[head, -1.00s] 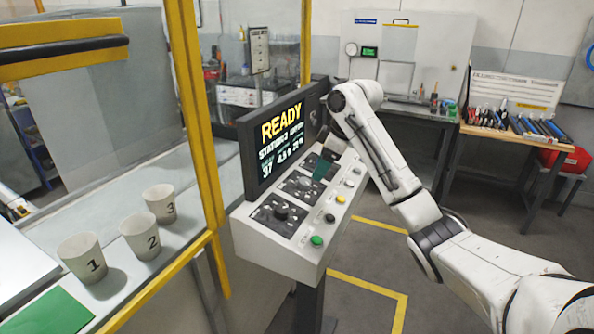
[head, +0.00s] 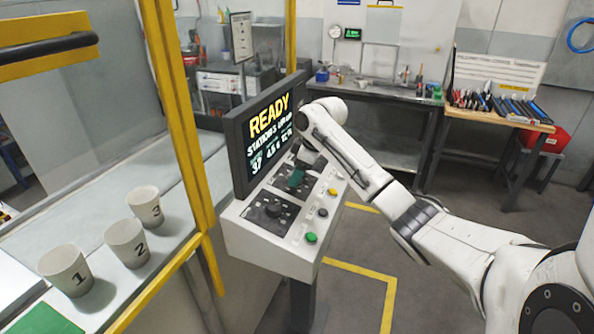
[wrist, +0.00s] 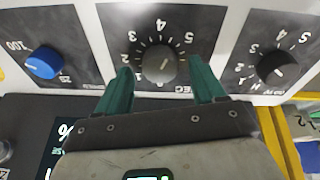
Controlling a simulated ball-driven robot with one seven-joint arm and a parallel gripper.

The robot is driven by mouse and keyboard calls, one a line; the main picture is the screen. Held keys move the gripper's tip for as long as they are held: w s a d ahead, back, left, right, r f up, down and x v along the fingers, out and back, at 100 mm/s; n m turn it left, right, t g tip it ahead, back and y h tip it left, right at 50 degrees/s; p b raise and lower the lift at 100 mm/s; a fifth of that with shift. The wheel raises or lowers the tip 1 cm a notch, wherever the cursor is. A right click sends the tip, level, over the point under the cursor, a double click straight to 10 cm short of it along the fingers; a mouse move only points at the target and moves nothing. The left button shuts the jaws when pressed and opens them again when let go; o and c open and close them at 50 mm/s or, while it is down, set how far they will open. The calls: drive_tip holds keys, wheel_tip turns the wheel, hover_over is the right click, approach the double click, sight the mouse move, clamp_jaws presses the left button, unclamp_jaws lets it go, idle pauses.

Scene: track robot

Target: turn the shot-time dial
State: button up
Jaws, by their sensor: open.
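The dark dial marked SEC (wrist: 159,61), with numbers around it, sits on the middle black plate in the wrist view. My gripper (wrist: 160,70) is open, its two green fingers on either side of this dial, with no clear contact visible. In the head view my gripper (head: 296,178) is over the middle plate of the sloped control panel (head: 262,240) and hides most of that plate's dial. Another dark dial (wrist: 278,67) is on the right in the wrist view, and a blue knob (wrist: 43,63) is on the left.
A screen (head: 267,130) reading READY stands behind the panel. Green (head: 311,238) and yellow (head: 332,191) buttons line the panel's front edge. A yellow post (head: 185,120) and several numbered cups (head: 66,270) are on the left. Floor right of the panel is open.

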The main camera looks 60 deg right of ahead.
drive_tip(key=shift+w+f, duration=0.15)
drive_tip(key=shift+f, duration=0.25)
drive_tip(key=c, duration=1.1)
drive_tip(key=shift+o, duration=0.2)
